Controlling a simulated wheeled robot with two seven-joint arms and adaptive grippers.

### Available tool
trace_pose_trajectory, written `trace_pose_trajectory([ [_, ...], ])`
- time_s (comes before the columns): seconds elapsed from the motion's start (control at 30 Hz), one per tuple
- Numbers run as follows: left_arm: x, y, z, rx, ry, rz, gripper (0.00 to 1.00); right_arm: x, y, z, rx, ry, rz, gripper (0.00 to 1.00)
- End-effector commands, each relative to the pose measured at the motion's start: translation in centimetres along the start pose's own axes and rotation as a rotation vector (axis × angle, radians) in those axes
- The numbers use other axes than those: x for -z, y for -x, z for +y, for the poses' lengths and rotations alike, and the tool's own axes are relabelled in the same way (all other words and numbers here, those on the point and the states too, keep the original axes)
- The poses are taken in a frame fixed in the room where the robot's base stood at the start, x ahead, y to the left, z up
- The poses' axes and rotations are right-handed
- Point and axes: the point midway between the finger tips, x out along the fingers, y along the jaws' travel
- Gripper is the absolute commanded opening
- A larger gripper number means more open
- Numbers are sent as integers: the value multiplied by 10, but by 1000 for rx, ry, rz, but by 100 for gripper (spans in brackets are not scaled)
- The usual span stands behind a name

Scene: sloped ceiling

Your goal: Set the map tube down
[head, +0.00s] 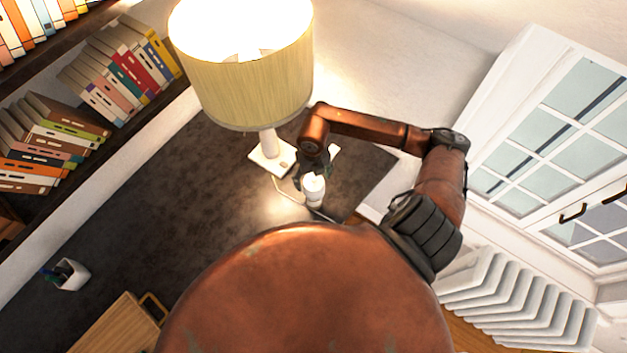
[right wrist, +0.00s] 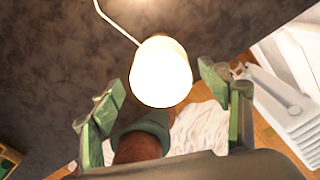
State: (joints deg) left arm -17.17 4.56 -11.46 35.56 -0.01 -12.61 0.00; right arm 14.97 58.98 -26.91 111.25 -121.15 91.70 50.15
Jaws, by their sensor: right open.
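The map tube (head: 314,190) is a short white cylinder. In the head view it appears to stand upright on the dark desk (head: 215,215), near the desk's edge and just in front of the lamp. In the right wrist view its bright round end (right wrist: 161,72) faces the camera. My right gripper (head: 313,179) is at the tube. In the right wrist view its green fingers (right wrist: 163,88) are spread wide on both sides, with gaps between them and the tube. The tube's foot is hidden in the wrist view. My left gripper is not in view.
A lit table lamp (head: 243,85) stands close behind the tube, and its cord runs past the tube. A pen cup (head: 72,274) and a wooden box (head: 112,325) are at the left. Bookshelves (head: 60,75) line the left wall. The desk's middle is clear.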

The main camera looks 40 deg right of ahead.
Motion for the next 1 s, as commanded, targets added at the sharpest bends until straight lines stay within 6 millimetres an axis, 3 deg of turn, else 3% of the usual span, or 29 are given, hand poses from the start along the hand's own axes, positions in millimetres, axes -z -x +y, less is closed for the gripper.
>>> trace_pose_trajectory([
  [0.3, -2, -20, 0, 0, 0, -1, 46, -1, 64, -1, 3, 1, -5, 70],
  [0.5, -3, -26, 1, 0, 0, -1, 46, -1, 95, 0, 3, 0, -3, 70],
  [0.7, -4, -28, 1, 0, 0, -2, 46, 0, 107, 0, 2, 0, 0, 70],
  [1.0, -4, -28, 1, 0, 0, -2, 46, 0, 108, 0, 2, 0, 1, 70],
])
